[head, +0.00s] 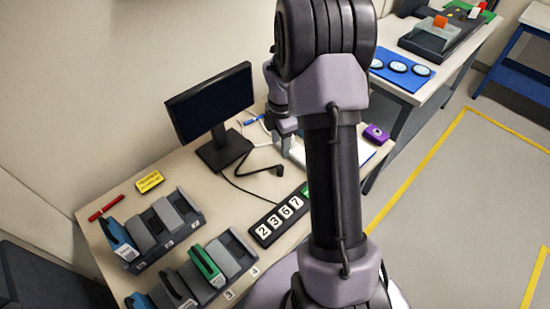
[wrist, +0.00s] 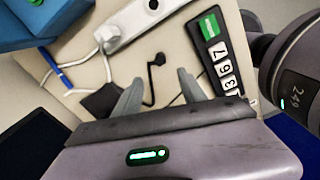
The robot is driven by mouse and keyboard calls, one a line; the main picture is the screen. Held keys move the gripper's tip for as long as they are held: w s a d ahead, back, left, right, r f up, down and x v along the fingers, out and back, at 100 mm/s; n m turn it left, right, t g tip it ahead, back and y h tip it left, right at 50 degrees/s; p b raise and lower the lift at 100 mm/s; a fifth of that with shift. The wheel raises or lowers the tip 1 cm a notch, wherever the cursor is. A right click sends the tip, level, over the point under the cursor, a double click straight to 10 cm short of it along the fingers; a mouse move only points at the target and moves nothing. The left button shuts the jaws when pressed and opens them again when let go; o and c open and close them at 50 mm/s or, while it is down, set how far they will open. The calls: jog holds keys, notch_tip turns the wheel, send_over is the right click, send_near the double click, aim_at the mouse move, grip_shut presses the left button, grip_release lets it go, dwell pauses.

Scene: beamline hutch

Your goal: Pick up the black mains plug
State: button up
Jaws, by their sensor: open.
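The black mains plug (head: 278,170) lies on the beige desk to the right of the monitor stand, with its black cable running back left. In the wrist view the plug (wrist: 159,59) shows just beyond the fingertips, roughly centred between them, with its cable curving down between the fingers. My gripper (head: 284,135) is over the desk, behind the plug in the head view and partly hidden by my arm. In the wrist view my gripper (wrist: 160,77) has its two grey fingers spread apart with nothing held between them.
A white socket strip (wrist: 138,22) lies beyond the plug. The black number strip (wrist: 217,62) lies to its right. The monitor (head: 210,102) stands left of the plug. Slotted holders (head: 160,232) fill the desk's front left. A purple device (head: 376,134) sits near the right edge.

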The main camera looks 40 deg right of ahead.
aim_at(280, 167)
notch_tip(280, 167, down, 9)
jog(key=b, duration=0.3)
jog(key=shift+s+a+r, duration=0.1)
jog(key=shift+r, duration=0.05)
notch_tip(280, 167, down, 5)
jog(key=b, duration=0.2)
jog(key=shift+r+b, duration=0.15)
jog(key=shift+b, duration=0.15)
jog(key=shift+r, duration=0.1)
jog(key=shift+c, duration=0.9)
grip_shut()
